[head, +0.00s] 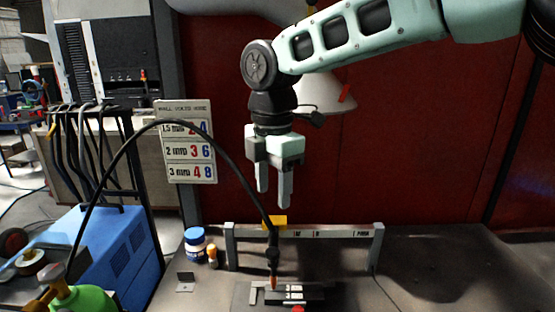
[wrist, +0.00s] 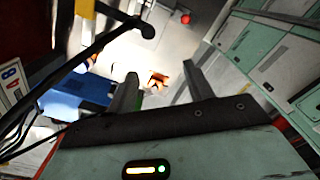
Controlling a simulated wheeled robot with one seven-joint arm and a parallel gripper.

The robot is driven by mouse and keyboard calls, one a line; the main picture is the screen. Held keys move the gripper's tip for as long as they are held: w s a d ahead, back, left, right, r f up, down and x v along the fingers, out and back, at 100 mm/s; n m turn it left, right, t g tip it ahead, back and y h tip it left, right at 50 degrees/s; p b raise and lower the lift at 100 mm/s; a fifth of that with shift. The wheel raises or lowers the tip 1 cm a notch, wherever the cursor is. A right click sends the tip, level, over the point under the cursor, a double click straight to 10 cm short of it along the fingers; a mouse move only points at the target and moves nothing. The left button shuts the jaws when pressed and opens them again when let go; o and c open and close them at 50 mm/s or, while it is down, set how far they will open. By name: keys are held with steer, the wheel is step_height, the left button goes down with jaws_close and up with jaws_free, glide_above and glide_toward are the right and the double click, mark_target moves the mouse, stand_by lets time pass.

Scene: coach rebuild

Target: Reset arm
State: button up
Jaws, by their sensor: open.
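My gripper (head: 275,182) hangs from my arm in the middle of the head view, fingers pointing down. Its two fingers are apart and nothing is between them. It is in the air above the workbench, a little above the grey rail. In the wrist view my gripper (wrist: 160,88) shows its two fingers spread, with only floor and distant things beyond them.
A black cable (head: 222,152) arches close beside my gripper to a torch (head: 273,262) on the bench. A grey rail (head: 335,233) stands below. A white-and-blue jar (head: 195,244), a sign (head: 187,150) and a blue machine (head: 112,250) are left. The bench's right side (head: 450,270) is clear.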

steer(key=s+d+f+m+b, duration=0.1)
steer(key=s+d+f+m, duration=0.3)
steer(key=s, duration=0.4)
steer(key=s+d+f+m, duration=0.4)
steer(key=s+d+m, duration=0.2)
steer(key=s+m, duration=0.1)
steer(key=s+d+f+m+b, duration=0.1)
steer(key=s+d+f+m, duration=0.3)
steer(key=s, duration=0.6)
steer(key=d+m, duration=0.1)
steer(key=m, duration=0.1)
steer(key=shift+d+f+m+y+b, duration=0.25)
steer(key=shift+d+m+y+b, duration=0.05)
steer(key=shift+d+b, duration=0.1)
